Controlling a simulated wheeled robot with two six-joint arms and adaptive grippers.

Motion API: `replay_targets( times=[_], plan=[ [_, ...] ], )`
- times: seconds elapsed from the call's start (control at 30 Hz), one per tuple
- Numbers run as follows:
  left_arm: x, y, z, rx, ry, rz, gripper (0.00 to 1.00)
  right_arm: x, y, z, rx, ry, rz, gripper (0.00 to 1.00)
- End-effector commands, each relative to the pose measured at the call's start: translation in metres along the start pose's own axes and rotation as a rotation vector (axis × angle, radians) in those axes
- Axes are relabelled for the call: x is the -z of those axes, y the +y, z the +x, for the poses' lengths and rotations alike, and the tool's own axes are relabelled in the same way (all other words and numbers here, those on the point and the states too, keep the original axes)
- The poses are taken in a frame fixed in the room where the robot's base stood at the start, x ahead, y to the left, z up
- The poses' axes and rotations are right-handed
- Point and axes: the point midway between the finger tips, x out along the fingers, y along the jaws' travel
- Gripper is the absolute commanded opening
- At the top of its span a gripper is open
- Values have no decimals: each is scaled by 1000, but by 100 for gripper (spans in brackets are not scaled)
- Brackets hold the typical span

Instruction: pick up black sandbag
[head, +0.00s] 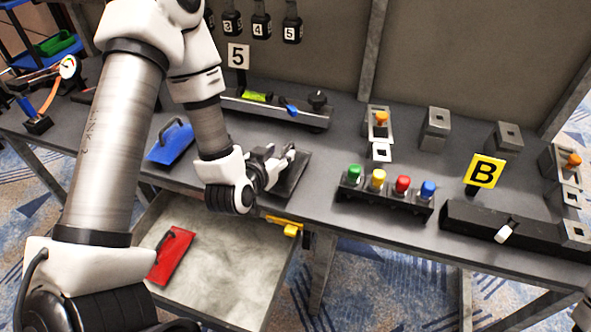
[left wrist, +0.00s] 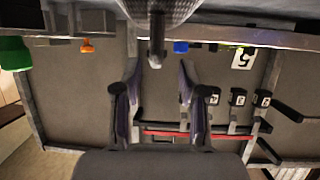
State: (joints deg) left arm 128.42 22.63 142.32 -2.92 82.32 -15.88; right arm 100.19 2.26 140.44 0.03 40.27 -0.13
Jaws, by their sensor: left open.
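The black sandbag (head: 292,187) lies flat on the grey table, partly hidden behind my left gripper. In the left wrist view, which is upside down, a dark textured body (left wrist: 160,9) with an upright handle (left wrist: 157,45) shows beyond the fingers; it appears to be the same sandbag. My left gripper (head: 280,164) is low over the sandbag. Its fingers are open, with the handle seen between them in the left wrist view (left wrist: 159,72). I cannot tell whether they touch it. My right gripper is not in view.
A blue sandbag (head: 170,146) lies left on the table (head: 330,160). A red one (head: 170,256) lies in the open drawer (head: 225,270) below. A block with coloured knobs (head: 385,205) stands right. A rail device (head: 280,113) is behind.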

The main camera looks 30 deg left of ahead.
Motion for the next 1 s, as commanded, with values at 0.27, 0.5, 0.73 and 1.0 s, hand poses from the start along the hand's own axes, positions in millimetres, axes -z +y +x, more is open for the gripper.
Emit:
replay_targets(
  times=[0.27, 0.5, 0.73, 1.0],
  plan=[
    [-3, 2, 32, -1, -3, 4, 42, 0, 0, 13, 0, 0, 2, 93],
    [-4, 2, 62, -1, -3, 0, 42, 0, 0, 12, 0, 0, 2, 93],
    [-5, 2, 62, -1, -4, 0, 17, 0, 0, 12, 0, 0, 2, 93],
    [-3, 2, 62, -1, 1, 0, 0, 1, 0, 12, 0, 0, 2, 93]
  ],
)
